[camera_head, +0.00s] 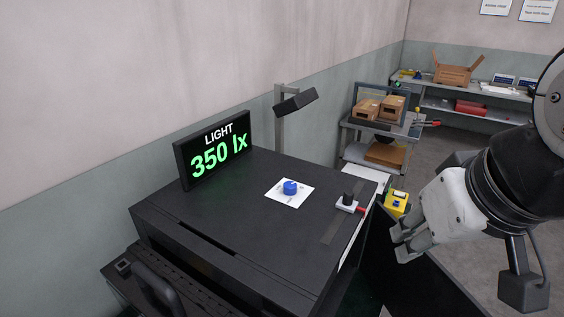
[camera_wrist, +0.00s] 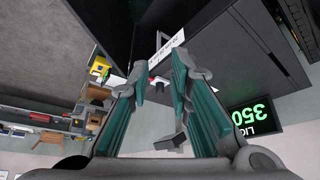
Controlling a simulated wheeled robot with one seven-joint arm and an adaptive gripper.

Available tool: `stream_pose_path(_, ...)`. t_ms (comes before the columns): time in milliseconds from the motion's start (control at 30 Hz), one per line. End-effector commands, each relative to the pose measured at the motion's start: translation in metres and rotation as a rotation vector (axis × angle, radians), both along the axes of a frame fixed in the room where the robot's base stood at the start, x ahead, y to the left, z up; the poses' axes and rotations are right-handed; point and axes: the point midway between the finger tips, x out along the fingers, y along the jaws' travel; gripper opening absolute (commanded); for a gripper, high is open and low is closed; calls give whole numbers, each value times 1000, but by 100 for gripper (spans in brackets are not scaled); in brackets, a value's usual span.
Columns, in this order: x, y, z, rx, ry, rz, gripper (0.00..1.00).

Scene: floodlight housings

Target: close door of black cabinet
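The black cabinet (camera_head: 230,225) stands in the middle of the camera_head view, and its dark body shows at upper right in the wrist view (camera_wrist: 235,50). A black panel that looks like its door (camera_head: 420,277) stands out from the right side, standing open; its lower part is cut off. My gripper (camera_head: 402,242) is right of the cabinet, near the upper edge of that panel. In the wrist view my gripper (camera_wrist: 158,70) has its fingers apart with nothing held between them. I cannot tell whether a finger touches the door.
A cart (camera_head: 377,130) with cartons stands behind. Floor is clear at right.

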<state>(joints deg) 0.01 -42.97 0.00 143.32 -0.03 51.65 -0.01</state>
Motion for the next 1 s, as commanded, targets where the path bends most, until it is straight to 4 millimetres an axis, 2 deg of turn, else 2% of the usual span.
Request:
stream_pose_path(167,2,-3,0,0,8,-17,0)
stream_pose_path(267,11,-12,-1,1,38,-73,0)
stream_pose_path(367,25,-31,-5,7,87,-173,0)
stream_pose_path(567,53,-85,-24,43,200,-416,0)
stream_pose_path(700,66,-129,-45,84,274,-580,0)
stream_pose_path(867,69,-182,-78,147,353,-765,0)
stream_pose_path(1000,60,-229,-113,219,419,-926,0)
